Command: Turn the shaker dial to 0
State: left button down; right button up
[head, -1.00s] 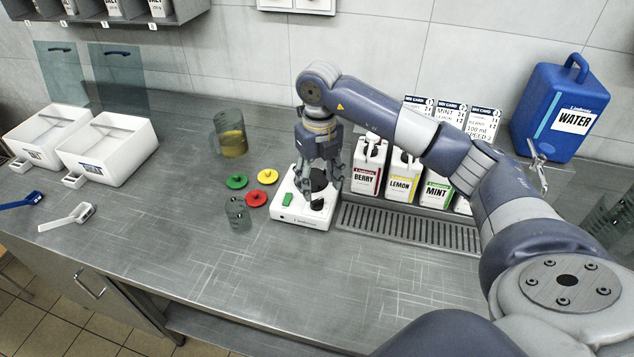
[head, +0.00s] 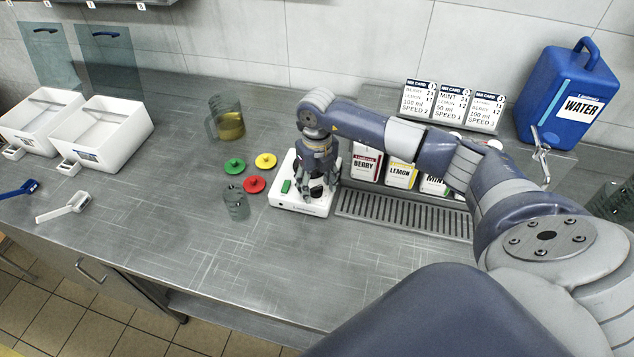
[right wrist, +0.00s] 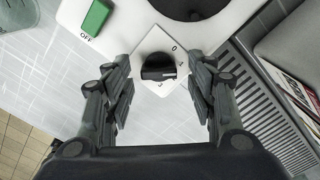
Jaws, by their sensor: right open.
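The white shaker (head: 298,206) stands on the steel counter, with a green switch marked OFF (right wrist: 96,17) on its top. Its black dial (right wrist: 158,67) shows in the right wrist view on a pale scale plate (right wrist: 150,45) with a 0 and other numbers. The dial's white mark points right in that view, away from the 0. My right gripper (right wrist: 159,100) is open above the shaker, one finger on each side of the dial and apart from it. My left gripper is not in view.
Green (head: 234,165), yellow (head: 265,160) and red (head: 254,184) lids and a small clear beaker (head: 236,203) lie left of the shaker. A jug of yellow liquid (head: 228,118) stands behind. The front counter is clear.

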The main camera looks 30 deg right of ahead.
jog(key=shift+s+a+f, duration=0.1)
jog(key=shift+f, duration=0.1)
jog(key=c, duration=1.1)
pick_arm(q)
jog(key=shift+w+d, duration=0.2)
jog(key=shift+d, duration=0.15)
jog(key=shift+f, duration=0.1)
